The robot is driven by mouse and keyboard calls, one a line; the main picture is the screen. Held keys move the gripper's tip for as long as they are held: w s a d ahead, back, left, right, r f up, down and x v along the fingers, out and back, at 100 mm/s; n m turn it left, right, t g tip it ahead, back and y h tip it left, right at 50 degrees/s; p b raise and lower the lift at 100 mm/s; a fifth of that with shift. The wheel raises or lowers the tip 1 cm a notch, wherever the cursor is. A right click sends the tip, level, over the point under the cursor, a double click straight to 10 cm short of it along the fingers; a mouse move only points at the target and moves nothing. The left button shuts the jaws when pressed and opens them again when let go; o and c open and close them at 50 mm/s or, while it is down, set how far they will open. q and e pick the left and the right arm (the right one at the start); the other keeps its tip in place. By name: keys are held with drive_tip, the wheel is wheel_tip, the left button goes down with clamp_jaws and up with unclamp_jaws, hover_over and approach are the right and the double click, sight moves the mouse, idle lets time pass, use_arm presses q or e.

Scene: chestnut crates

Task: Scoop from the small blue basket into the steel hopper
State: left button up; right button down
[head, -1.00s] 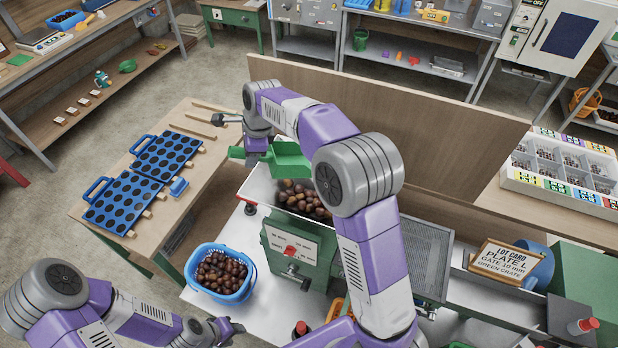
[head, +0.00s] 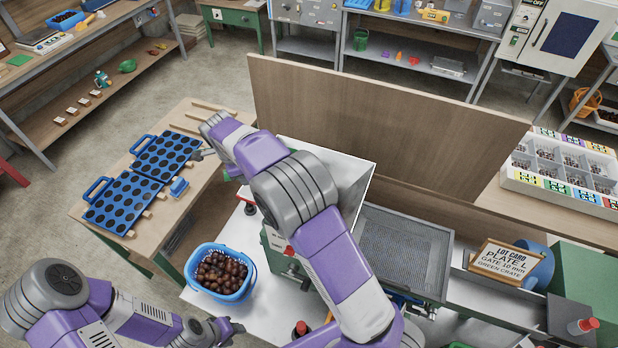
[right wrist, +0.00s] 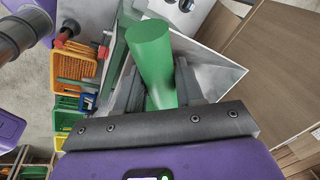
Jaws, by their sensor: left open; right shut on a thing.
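The small blue basket (head: 221,297) stands on the white bench in the head view, holding brown chestnuts (head: 222,272). My left gripper (head: 232,329) is open just below the basket's front edge, apart from it as far as I can see. The steel hopper (head: 352,172) stands right of the basket; my right arm covers its left part, and its contents are hidden. In the right wrist view my right gripper (right wrist: 160,88) is shut on the green handle of the scoop (right wrist: 150,50). The steel hopper wall (right wrist: 218,68) shows just beyond it. The scoop's bowl and load are hidden.
A wooden board (head: 390,120) stands upright behind the hopper. A mesh tray (head: 405,250) lies to its right. Blue perforated plates (head: 122,203) lie on the wooden table at left. A red-topped knob (head: 301,328) stands on the front bench.

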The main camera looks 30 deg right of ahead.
drive_tip(key=shift+r, duration=0.1)
drive_tip(key=shift+r, duration=2.95)
